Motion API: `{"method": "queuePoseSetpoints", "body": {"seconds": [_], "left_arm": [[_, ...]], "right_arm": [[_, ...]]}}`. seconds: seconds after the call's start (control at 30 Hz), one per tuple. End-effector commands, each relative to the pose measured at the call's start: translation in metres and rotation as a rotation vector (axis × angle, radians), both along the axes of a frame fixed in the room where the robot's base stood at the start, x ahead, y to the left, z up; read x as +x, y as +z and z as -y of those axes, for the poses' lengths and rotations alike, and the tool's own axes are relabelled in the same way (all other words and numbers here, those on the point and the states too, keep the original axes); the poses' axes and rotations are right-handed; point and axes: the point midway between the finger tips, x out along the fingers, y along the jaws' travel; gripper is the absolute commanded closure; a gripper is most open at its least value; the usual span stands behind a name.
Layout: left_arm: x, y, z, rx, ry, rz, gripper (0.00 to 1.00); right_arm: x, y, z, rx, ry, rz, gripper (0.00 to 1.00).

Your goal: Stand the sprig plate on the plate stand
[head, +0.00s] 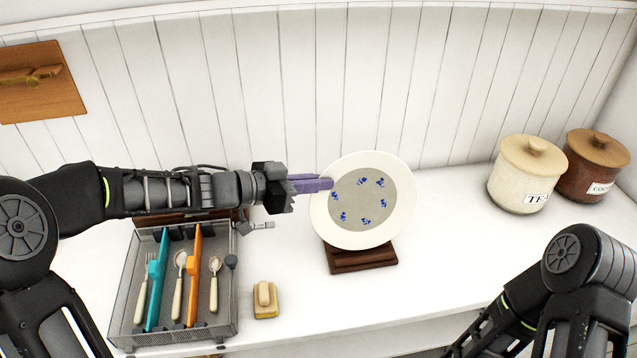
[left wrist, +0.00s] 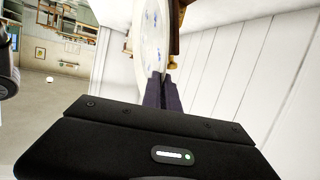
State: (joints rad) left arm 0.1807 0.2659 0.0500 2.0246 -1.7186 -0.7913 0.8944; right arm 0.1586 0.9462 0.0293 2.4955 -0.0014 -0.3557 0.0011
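The sprig plate (head: 362,232), cream with a grey centre and small blue sprigs, is upright and leaning slightly at the dark wooden plate stand (head: 362,260). Its lower rim overlaps the stand's base; I cannot tell whether it bears on it. My left gripper (head: 328,184) comes in from the left with its purple fingers close together on the plate's left rim. In the left wrist view the fingers (left wrist: 162,92) meet the edge-on plate (left wrist: 151,35), with brown wood of the stand (left wrist: 178,22) beside it. My right arm shows at the lower right, but its gripper is out of frame.
A mesh cutlery tray (head: 228,300) stands left on the white counter, with a sponge (head: 265,300) between it and the stand. A cream tea jar (head: 522,180) and a brown jar (head: 592,170) stand back right. The counter right of the stand is clear.

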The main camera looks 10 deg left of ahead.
Motion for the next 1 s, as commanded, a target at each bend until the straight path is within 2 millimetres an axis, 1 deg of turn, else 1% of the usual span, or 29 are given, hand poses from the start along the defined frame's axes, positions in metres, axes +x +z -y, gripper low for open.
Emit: {"method": "queuePoseSetpoints", "body": {"seconds": [0.03,0.37,0.4,0.5,0.8,1.0], "left_arm": [[0.000,-0.003,0.000,-0.002,0.000,0.003,1.00],[0.000,-0.015,0.000,-0.003,-0.001,0.002,1.00],[0.002,-0.010,0.000,-0.005,0.000,-0.005,1.00],[0.004,-0.011,-0.001,-0.010,0.000,-0.020,1.00],[0.011,-0.015,-0.003,-0.021,0.001,-0.056,1.00],[0.013,-0.018,-0.004,-0.027,0.000,-0.073,1.00]], "right_arm": [[0.000,-0.005,0.000,0.000,0.000,0.000,0.64],[0.000,-0.021,0.000,0.000,-0.001,0.002,0.64],[0.000,-0.013,0.000,0.000,0.000,0.001,0.64],[0.000,-0.007,0.000,0.000,0.000,0.001,0.64],[0.000,0.008,0.000,0.000,0.000,0.000,0.64],[0.000,0.015,0.000,0.000,0.000,-0.001,0.64]]}}
